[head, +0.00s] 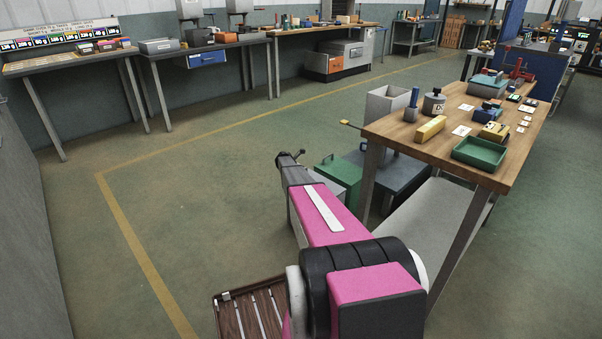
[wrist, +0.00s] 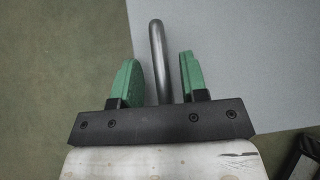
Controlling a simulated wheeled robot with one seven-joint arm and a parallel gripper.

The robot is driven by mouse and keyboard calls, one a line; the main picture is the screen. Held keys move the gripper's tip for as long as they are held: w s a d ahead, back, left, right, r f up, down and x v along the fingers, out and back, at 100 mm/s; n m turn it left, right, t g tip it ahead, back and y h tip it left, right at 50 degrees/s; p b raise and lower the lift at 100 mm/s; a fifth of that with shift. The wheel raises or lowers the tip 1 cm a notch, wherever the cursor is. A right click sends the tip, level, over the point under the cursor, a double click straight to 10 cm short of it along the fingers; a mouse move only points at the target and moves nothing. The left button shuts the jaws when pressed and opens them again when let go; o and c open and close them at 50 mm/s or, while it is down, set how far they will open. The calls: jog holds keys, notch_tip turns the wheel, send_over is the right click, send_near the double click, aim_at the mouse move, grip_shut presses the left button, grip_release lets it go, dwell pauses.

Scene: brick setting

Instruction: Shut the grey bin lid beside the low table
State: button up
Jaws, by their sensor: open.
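In the wrist view my gripper (wrist: 160,75) is open, its two green fingers apart. A metal bar handle (wrist: 156,40) stands between them, with gaps showing on both sides. Behind it is a flat light-grey panel (wrist: 250,60), which looks like the grey lid; its edge runs along the floor at left. In the head view my gripper (head: 290,158) is at the far end of my pink arm, its fingers too small to make out. A light-grey surface (head: 327,184) shows just right of the arm, mostly hidden. I cannot tell the lid's angle.
A green box (head: 342,172) and a dark grey low unit (head: 402,177) stand right of my arm. The wooden workbench (head: 408,131) with tools and a green tray (head: 480,152) is close on the right. Open floor (head: 190,185) lies to the left.

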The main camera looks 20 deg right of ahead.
jog(key=v, duration=0.9)
jog(key=shift+a+r, duration=0.25)
jog(key=shift+s, duration=0.1)
jog(key=s+a+r+m+g+y, duration=0.1)
jog(key=s+a+r+m+y, duration=0.2)
jog(key=s, duration=1.4)
jog(key=s+a+r+m+g+y, duration=0.1)
jog(key=s+a+r+m, duration=0.4)
jog(key=s+a+m, duration=0.7)
jog(key=s+a+r+m+y, duration=0.4)
jog(key=s+a+m, duration=0.3)
jog(key=s, duration=1.5)
jog(key=a, duration=0.5)
jog(key=shift+a+r+m+g+y, duration=0.15)
jog(key=shift+r+m+g+y, duration=0.15)
jog(key=shift+r+m+g, duration=0.1)
